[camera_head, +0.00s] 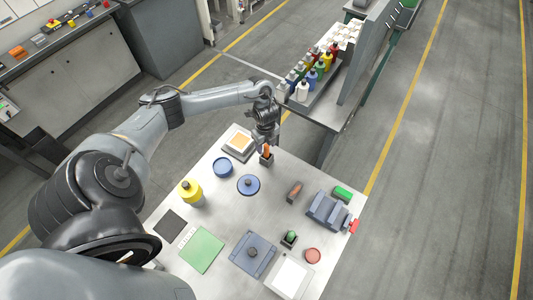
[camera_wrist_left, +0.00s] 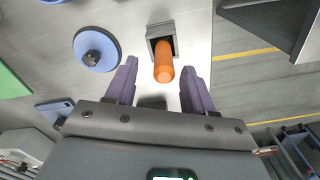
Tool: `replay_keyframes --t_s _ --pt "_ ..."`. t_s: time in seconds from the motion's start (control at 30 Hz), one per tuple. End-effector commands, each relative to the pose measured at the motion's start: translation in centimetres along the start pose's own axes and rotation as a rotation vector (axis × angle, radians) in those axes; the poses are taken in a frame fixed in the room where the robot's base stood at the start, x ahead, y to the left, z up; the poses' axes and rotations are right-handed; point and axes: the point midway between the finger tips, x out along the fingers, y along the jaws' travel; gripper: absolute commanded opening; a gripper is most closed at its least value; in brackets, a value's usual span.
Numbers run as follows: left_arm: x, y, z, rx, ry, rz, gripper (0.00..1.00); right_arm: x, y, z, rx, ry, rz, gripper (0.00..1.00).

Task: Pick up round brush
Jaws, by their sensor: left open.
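An orange round handle (camera_head: 267,150), which I take to be the round brush, stands upright in a small dark square holder (camera_head: 267,160) at the far edge of the table. Its lower end is hidden inside the holder. In the left wrist view the orange handle (camera_wrist_left: 164,62) points toward the camera, with the holder (camera_wrist_left: 153,31) behind it. My left gripper (camera_head: 264,143) is above it. In the wrist view its two purple fingers (camera_wrist_left: 159,75) are spread on either side of the handle, with a gap on both sides. My right gripper is not in view.
A blue disc (camera_head: 247,185) with a knob and a blue dish (camera_head: 222,167) lie left of the holder. A framed orange square (camera_head: 239,142) is also near.

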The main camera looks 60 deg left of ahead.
Motion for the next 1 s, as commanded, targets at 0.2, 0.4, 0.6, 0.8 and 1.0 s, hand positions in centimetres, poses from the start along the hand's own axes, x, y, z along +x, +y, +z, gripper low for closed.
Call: replay_keyframes --t_s 0.2,0.4,0.6,0.8,1.0 --pt "1.1 0.0 0.0 -0.001 0.000 0.000 0.53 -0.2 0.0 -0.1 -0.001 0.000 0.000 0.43" --pt "3.4 -0.3 0.0 -0.002 0.000 0.002 0.53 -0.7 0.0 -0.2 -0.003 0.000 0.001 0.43" --pt "5.5 -0.4 0.0 0.000 -0.001 -0.001 0.53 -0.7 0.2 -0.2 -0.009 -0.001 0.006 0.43" --pt "5.9 -0.4 0.1 0.001 -0.002 -0.001 0.53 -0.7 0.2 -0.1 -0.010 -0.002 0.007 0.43" --pt "5.9 -0.4 0.1 0.001 -0.002 -0.001 0.41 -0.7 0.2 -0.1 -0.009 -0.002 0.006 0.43"
